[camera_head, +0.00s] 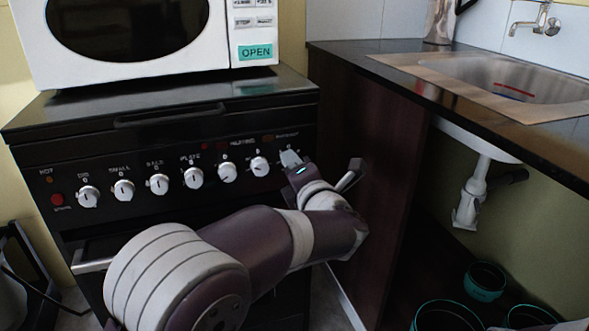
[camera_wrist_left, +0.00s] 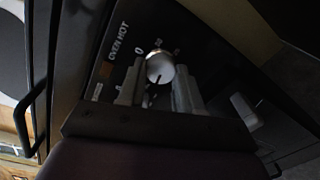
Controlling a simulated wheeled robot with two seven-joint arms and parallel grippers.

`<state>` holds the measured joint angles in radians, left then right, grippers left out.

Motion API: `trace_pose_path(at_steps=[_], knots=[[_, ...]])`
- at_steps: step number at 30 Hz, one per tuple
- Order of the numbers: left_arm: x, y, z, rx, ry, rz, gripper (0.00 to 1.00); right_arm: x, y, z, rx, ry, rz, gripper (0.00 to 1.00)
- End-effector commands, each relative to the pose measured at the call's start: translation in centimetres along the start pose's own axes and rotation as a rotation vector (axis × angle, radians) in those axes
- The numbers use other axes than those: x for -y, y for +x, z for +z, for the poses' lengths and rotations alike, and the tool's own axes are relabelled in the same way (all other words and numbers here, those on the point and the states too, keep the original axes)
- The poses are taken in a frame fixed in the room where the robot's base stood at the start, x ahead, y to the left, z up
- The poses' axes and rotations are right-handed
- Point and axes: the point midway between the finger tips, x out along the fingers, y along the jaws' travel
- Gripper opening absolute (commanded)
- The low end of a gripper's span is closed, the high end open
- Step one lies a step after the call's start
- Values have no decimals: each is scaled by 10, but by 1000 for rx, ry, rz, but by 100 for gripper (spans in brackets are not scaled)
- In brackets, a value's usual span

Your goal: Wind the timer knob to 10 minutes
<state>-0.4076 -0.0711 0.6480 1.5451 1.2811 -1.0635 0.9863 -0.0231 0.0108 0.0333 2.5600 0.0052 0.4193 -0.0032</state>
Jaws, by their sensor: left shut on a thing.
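The black stove (camera_head: 120,140) has a row of white knobs on its front panel. The gripper is shut on this knob. My right gripper is not in view.
Another white knob (camera_head: 260,166) is just left of my gripper. A white microwave (camera_head: 130,70) stands on the stove. A dark cabinet side (camera_head: 370,150) is close on the right, below the sink counter (camera_head: 370,60). Several bowls (camera_head: 485,283) lie at lower right.

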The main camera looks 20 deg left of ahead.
Motion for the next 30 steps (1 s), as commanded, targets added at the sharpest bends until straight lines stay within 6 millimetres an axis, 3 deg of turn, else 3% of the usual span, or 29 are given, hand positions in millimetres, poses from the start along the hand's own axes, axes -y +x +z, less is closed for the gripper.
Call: trace_pose_path(at_steps=[3, 4, 6, 17, 20, 30], knots=[[1, 0, -1, -2, 2, -2, 4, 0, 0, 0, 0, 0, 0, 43], [1, 0, -1, -2, 2, -2, 41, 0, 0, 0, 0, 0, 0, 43], [1, 0, -1, -1, 2, -2, 60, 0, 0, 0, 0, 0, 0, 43], [-1, -6, 1, 1, 2, -1, 60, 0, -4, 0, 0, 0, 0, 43], [-3, -23, 2, 3, 3, -2, 60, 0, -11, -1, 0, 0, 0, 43], [-3, -108, 2, 4, 3, -2, 60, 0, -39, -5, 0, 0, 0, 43]])
